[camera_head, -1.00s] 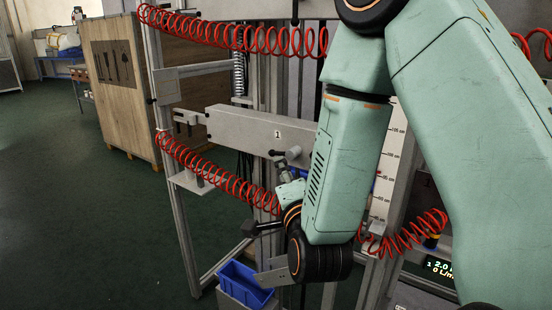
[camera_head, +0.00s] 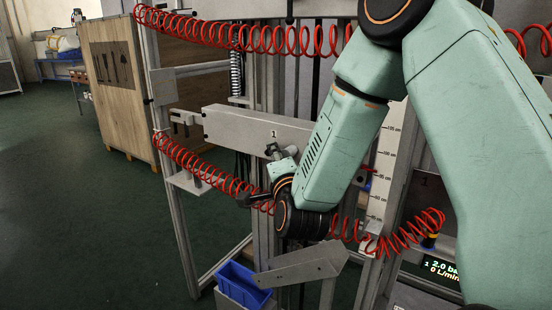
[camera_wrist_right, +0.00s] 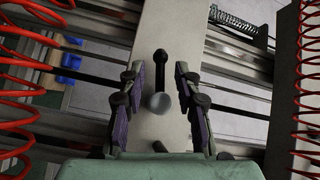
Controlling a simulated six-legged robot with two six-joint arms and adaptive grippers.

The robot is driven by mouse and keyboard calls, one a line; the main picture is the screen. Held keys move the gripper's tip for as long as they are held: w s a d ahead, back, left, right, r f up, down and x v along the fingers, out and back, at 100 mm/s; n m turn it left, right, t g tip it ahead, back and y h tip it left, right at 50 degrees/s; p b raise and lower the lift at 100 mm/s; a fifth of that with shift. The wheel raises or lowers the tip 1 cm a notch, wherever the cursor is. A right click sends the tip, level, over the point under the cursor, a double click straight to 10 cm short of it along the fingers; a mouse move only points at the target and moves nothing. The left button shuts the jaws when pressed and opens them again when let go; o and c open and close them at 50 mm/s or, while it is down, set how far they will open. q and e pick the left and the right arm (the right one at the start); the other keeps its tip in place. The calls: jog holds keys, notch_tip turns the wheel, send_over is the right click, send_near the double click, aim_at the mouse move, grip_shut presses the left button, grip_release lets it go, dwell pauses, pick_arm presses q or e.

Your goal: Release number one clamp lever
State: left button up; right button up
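The clamp lever (camera_wrist_right: 159,62) shows in the right wrist view as a short black arm with a round grey knob on a pale beam. My right gripper (camera_wrist_right: 159,76) is open, with one finger on each side of the lever. No contact with the lever shows. In the head view the beam (camera_head: 228,126) bears a number 1, and my right gripper (camera_head: 282,161) is just below that number, partly hidden by my wrist. I cannot make out the lever clearly there. My left gripper is not in view.
Red coiled hoses (camera_head: 205,168) hang close around the beam and my right wrist. A grey metal plate (camera_head: 300,268) and a blue bin (camera_head: 240,283) are below. A height scale (camera_head: 383,185) stands right. Open floor lies left.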

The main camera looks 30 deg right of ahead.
jog(key=shift+c, duration=0.4)
jog(key=shift+s, duration=0.1)
grip_shut()
jog(key=shift+r+m+t+h+b, duration=0.25)
jog(key=shift+m+t+h+b, duration=0.45)
jog(key=shift+b, duration=1.5)
jog(key=shift+y, duration=0.3)
jog(key=shift+o, duration=0.4)
grip_release()
